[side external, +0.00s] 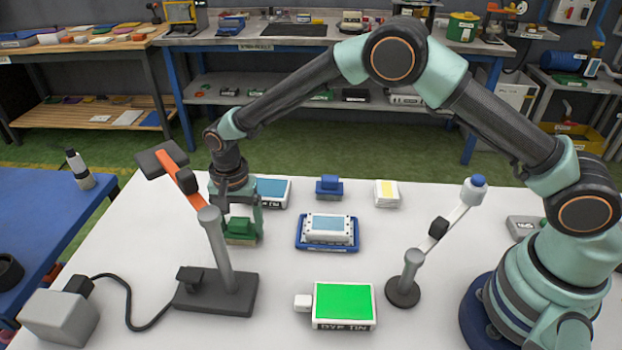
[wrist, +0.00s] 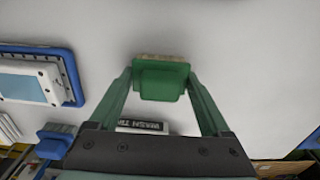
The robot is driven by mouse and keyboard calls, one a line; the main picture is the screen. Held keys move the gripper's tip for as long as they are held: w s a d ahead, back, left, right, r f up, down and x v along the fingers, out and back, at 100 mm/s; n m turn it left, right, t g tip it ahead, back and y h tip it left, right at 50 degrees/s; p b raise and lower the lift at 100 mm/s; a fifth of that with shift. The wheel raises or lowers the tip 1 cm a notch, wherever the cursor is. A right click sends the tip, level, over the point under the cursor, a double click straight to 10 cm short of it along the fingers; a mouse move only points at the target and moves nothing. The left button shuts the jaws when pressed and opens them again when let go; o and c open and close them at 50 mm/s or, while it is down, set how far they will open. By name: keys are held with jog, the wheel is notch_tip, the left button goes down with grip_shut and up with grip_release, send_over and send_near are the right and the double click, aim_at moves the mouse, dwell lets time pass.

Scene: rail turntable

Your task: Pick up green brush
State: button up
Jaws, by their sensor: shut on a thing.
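The green brush (side external: 240,230) is at the left part of the white table, between the fingers of my gripper (side external: 238,212). In the wrist view the green brush (wrist: 161,82) shows between the tips of my gripper (wrist: 160,82), with a tan edge along its far side. My gripper is shut on it. In the side view the fingers hide part of the brush, and I cannot tell whether it touches the table.
The wash tin (side external: 273,190) stands just behind my gripper. A stand with an orange arm (side external: 186,182) is close in front. A blue tray (side external: 327,247), a green dye tin (side external: 343,303), a blue brush (side external: 329,187) and a lever stand (side external: 412,265) are to the right.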

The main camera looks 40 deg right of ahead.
aim_at(239, 219)
notch_tip(239, 219, up, 20)
dwell(0.8)
jog(key=o, duration=0.5)
jog(key=c, duration=0.3)
